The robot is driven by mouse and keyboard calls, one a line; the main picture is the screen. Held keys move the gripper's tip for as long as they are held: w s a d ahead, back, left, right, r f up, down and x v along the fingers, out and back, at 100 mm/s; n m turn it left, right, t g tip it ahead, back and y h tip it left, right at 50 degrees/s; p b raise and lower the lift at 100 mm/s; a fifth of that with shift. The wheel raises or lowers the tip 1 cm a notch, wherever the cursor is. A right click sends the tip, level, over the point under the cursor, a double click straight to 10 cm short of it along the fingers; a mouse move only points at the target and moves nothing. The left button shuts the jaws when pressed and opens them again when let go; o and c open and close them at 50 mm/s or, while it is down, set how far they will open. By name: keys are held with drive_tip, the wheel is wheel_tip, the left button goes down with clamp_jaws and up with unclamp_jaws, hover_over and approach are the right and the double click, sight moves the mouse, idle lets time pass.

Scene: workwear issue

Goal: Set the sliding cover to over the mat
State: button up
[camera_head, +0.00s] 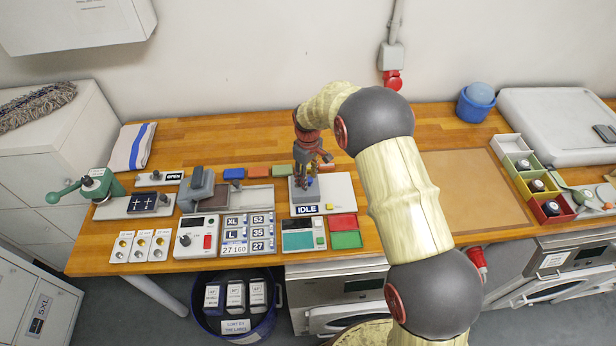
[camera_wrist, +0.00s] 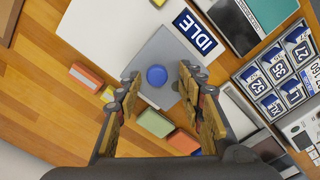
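My gripper (camera_head: 306,178) points down over a white plate (camera_wrist: 110,30) with an IDLE label (camera_head: 306,210). In the wrist view its two fingers (camera_wrist: 160,82) are spread, with nothing between them. Below them is a grey square block with a round blue knob (camera_wrist: 157,75); contact cannot be told. A grey hood-like piece (camera_head: 197,190) stands to the left, near an OPEN label (camera_head: 174,176); it may be the sliding cover. A dark pad with white crosses (camera_head: 150,203) lies left of it, uncovered. A flat brown mat (camera_head: 475,190) lies bare at the right. Which is the task's mat is unclear.
A green lever (camera_head: 95,187) stands at the far left. Coloured blocks, including a green one (camera_wrist: 155,123), lie behind the white plate. Number tiles (camera_head: 248,232) and a control box (camera_head: 196,238) line the front edge. Small coloured bins (camera_head: 550,208) stand at the right.

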wheel_tip(320, 180, up, 12)
idle(0.7)
idle(0.4)
